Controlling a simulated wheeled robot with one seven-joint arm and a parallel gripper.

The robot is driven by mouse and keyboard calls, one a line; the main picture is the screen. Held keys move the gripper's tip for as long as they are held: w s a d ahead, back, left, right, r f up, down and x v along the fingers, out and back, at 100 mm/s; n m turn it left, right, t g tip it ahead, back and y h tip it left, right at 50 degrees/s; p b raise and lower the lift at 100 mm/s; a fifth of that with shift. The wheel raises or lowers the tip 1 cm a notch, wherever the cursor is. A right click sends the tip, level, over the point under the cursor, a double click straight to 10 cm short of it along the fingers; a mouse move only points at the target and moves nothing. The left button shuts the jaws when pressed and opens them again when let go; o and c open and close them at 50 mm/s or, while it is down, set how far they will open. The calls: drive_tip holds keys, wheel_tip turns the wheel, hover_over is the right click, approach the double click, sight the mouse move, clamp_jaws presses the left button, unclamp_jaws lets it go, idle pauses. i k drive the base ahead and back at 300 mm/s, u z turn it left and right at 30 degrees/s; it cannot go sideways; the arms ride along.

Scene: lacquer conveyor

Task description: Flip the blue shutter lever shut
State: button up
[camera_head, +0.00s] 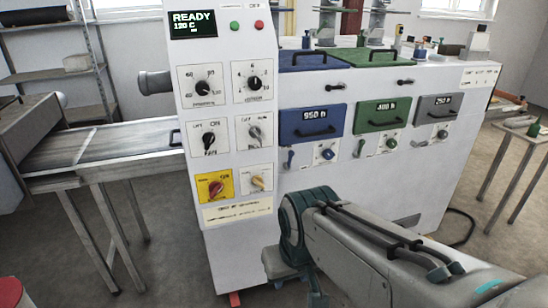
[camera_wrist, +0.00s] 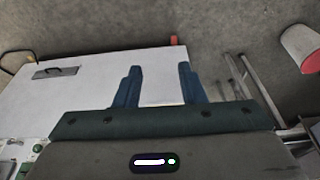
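A small blue lever (camera_head: 289,160) sits on the white machine's front, below the blue panel (camera_head: 312,123) marked 950 and left of a blue knob (camera_head: 327,154). It appears roughly upright with a slight tilt. My gripper is low in front of the machine, below the blue lever. In the head view its fingers are largely hidden behind my wrist. In the wrist view my gripper (camera_wrist: 158,86) has its two blue fingers apart with nothing between them. They point along the white lower cabinet front (camera_wrist: 85,90). The blue lever is not recognisable in the wrist view.
Green (camera_head: 390,114) and grey (camera_head: 433,107) panels have their own levers and knobs to the right. A control column (camera_head: 222,110) with dials stands left of the blue lever. A conveyor (camera_head: 100,145) extends left. A side table (camera_head: 520,135) stands at the right.

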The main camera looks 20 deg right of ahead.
sight(287, 166)
drive_tip(key=k, duration=0.6)
drive_tip(key=z, duration=0.95)
drive_tip(key=i, duration=1.3)
drive_tip(key=u, duration=0.4)
